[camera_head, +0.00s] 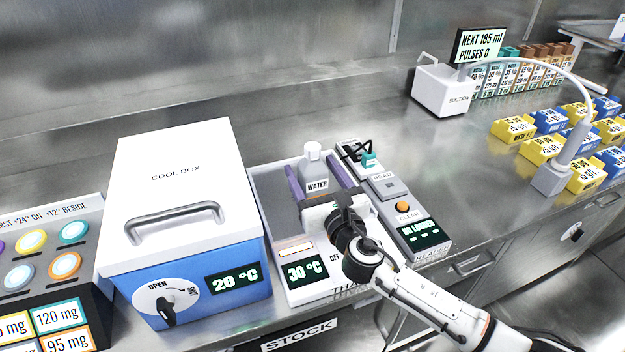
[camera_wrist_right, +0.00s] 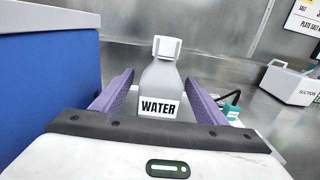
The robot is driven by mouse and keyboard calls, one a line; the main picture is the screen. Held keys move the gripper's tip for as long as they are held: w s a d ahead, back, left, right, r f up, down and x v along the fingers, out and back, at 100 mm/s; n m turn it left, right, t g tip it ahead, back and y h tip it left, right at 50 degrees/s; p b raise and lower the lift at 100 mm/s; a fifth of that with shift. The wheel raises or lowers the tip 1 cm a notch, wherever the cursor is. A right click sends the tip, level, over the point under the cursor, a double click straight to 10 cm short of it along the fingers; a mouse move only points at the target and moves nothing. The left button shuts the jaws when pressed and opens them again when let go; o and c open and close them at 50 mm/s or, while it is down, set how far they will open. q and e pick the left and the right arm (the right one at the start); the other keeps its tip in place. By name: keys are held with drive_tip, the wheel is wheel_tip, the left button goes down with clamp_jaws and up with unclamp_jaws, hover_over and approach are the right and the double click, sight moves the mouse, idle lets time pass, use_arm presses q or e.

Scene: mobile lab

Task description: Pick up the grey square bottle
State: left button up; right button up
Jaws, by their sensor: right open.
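The grey square bottle (camera_head: 314,166) has a white cap and a WATER label. It stands upright in the shallow grey tray of the thaw unit (camera_head: 268,186), behind its 30 °C display. My right gripper (camera_head: 316,178) is open, with its purple fingers reaching to either side of the bottle. In the right wrist view the bottle (camera_wrist_right: 160,85) stands between the two fingers (camera_wrist_right: 160,95), with a visible gap on each side. The fingers do not appear to touch it. The bottle's lower part is hidden by the gripper body. My left gripper is not in view.
A blue and white cool box (camera_head: 180,200) stands close on the left of the tray. A reader unit (camera_head: 405,215) with an orange button is close on the right. A suction unit (camera_head: 440,90) and several yellow and blue boxes (camera_head: 514,128) are farther right. The steel counter behind is clear.

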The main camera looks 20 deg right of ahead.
drive_tip(key=shift+w+r, duration=0.1)
drive_tip(key=c, duration=1.4)
